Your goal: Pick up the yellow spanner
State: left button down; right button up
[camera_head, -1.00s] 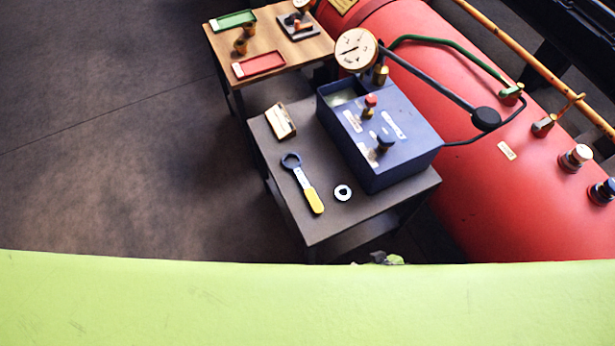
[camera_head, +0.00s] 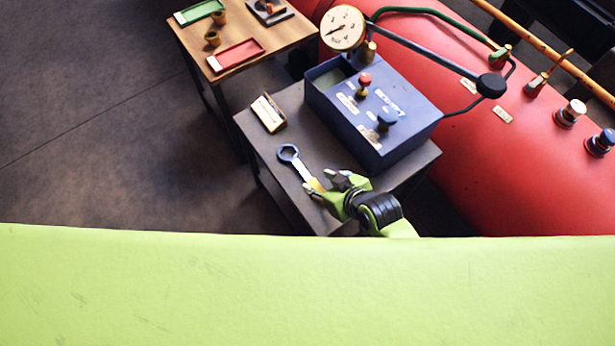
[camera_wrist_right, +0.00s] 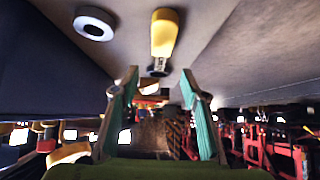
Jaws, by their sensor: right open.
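The yellow spanner (camera_head: 303,172) lies on the dark table, its dark ring end toward the back left. Its yellow handle (camera_wrist_right: 164,36) shows at the top of the right wrist view, beyond the fingertips. My right gripper (camera_head: 323,183) is over the table at the handle end of the spanner and hides part of the handle. In the right wrist view my right gripper (camera_wrist_right: 159,73) is open, with nothing between its fingers. I cannot tell how high it is above the table. My left gripper is not in view.
A blue control box (camera_head: 372,115) stands close behind my right gripper. A white ring (camera_wrist_right: 93,23) lies beside the handle. A wooden table (camera_head: 285,37) and a red boiler (camera_head: 480,180) stand beyond.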

aim_at(307, 176)
jog(key=shift+b+x, duration=0.4)
jog(key=shift+x, duration=3)
jog(key=shift+s+f, duration=0.1)
jog(key=shift+s, duration=0.05)
grip_shut()
